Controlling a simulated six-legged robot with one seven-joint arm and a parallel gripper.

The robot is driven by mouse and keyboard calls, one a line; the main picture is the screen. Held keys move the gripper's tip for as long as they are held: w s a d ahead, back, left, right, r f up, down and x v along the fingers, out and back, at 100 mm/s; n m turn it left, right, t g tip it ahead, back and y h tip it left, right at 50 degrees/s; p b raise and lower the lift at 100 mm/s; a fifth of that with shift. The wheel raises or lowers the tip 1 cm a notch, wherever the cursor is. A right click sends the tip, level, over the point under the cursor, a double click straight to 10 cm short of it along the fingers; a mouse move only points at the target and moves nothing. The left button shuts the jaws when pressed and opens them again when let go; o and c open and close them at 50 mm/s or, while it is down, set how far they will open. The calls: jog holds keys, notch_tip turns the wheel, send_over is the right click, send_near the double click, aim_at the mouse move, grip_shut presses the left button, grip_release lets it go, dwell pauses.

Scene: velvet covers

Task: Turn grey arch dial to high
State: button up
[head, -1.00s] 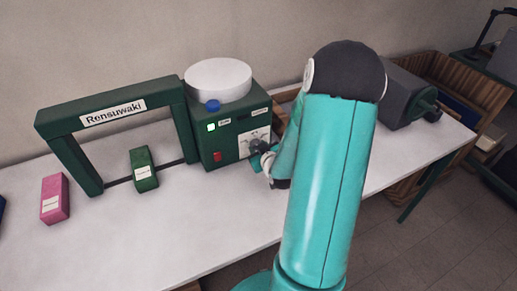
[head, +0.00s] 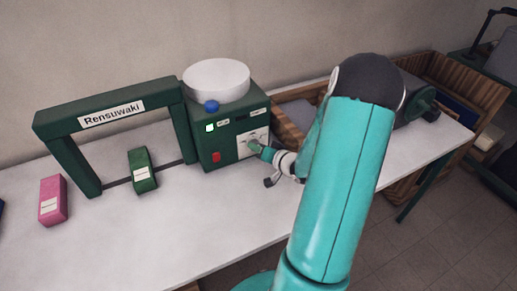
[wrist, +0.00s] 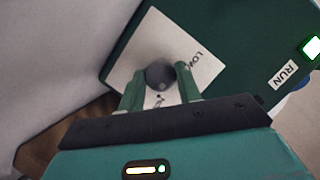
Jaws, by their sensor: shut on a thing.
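The grey dial (wrist: 159,73) is a round dark knob on a white plate (wrist: 150,40) on the green machine's front. "LOW" is readable on the plate in the wrist view; another label below the dial is partly hidden. My gripper (wrist: 160,78) has its two green fingers on either side of the dial, shut on it. In the head view my gripper (head: 260,150) reaches the plate from the right and mostly hides the dial. The dial's exact setting cannot be told.
The green machine (head: 232,147) carries a white round top, a blue knob (head: 211,106), a lit button and a red button (head: 216,157). A green arch (head: 110,112) stands left, with green (head: 143,170) and pink (head: 53,200) blocks near it. The front tabletop is clear.

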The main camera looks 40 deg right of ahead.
jog(key=shift+d+m+t+y, duration=0.15)
jog(key=shift+m+t+y, duration=0.55)
jog(key=shift+m, duration=1)
jog(key=o, duration=1)
jog(key=s, duration=0.4)
jog(key=s+r, duration=0.1)
jog(key=s, duration=0.4)
jog(key=s+r, duration=0.1)
jog(key=s, duration=0.3)
jog(key=shift+s+d, duration=0.3)
jog(key=shift+d, duration=0.1)
jog(key=shift+r, duration=0.1)
